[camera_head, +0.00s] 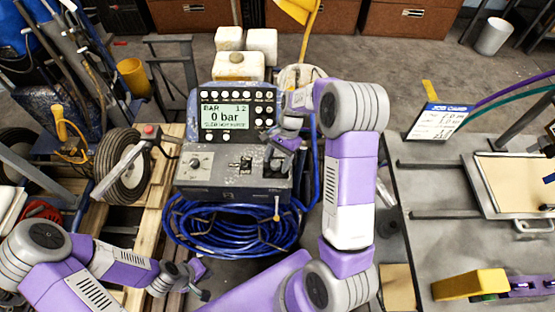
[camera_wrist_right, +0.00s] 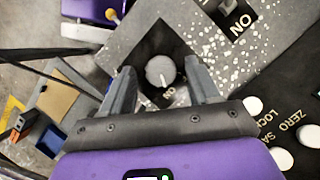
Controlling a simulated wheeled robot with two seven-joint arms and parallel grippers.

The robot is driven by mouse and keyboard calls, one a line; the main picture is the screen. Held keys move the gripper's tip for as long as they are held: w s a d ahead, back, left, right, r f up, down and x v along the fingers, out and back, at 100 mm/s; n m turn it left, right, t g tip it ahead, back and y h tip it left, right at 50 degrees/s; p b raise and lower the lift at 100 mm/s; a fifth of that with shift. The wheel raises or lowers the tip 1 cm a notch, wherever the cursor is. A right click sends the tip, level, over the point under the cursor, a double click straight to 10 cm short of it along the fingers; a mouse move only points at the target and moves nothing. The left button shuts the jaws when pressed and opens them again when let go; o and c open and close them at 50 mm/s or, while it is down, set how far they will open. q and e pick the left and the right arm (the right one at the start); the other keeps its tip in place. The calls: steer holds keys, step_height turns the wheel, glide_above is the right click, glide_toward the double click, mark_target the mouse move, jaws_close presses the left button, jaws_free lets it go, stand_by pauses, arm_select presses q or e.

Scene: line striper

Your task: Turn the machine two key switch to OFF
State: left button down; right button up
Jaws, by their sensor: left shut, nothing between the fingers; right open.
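The machine (camera_head: 232,184) has a grey speckled control panel below a display reading 0 bar. In the right wrist view a round grey knob (camera_wrist_right: 160,71) with a white pointer mark sits on a black diamond-shaped plate (camera_wrist_right: 160,40). Lettering beside the pointer looks like ON, though it is small. My right gripper (camera_head: 284,148) is at the panel's right side, open, and it hides most of the switch in the head view. In the wrist view its fingers (camera_wrist_right: 162,82) stand on either side of the knob, with visible gaps. My left gripper (camera_head: 203,294) is shut and empty, low at the left.
A rocker switch (camera_wrist_right: 232,14) marked ON and white buttons (camera_wrist_right: 281,159) lie near the right gripper. A blue hose coil (camera_head: 232,232) hangs below the panel. A wheel (camera_head: 122,172) and wooden pallet (camera_head: 150,215) stand left; a grey table (camera_head: 440,225) is right.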

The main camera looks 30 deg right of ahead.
steer(key=c, duration=1)
steer(key=shift+c, duration=0.2)
steer(key=shift+w, duration=0.1)
steer(key=n+g+p, duration=0.1)
steer(key=n+p, duration=0.1)
steer(key=shift+a+r+n, duration=0.1)
steer(key=shift+n, duration=0.3)
steer(key=n+h+p, duration=0.1)
steer(key=n, duration=0.1)
steer(key=shift+w+n+g+p, duration=0.15)
steer(key=shift+n+g+p, duration=0.15)
steer(key=shift+g+p, duration=0.1)
steer(key=n, duration=0.1)
steer(key=n+h+p, duration=0.1)
steer(key=n, duration=0.1)
steer(key=shift+w+a+n+g, duration=0.1)
steer(key=shift+a+n+g, duration=0.05)
steer(key=shift+n+g, duration=0.2)
steer(key=shift+a+n+h+p, duration=0.1)
steer(key=shift+n+h+p, duration=0.55)
steer(key=shift+n, duration=0.7)
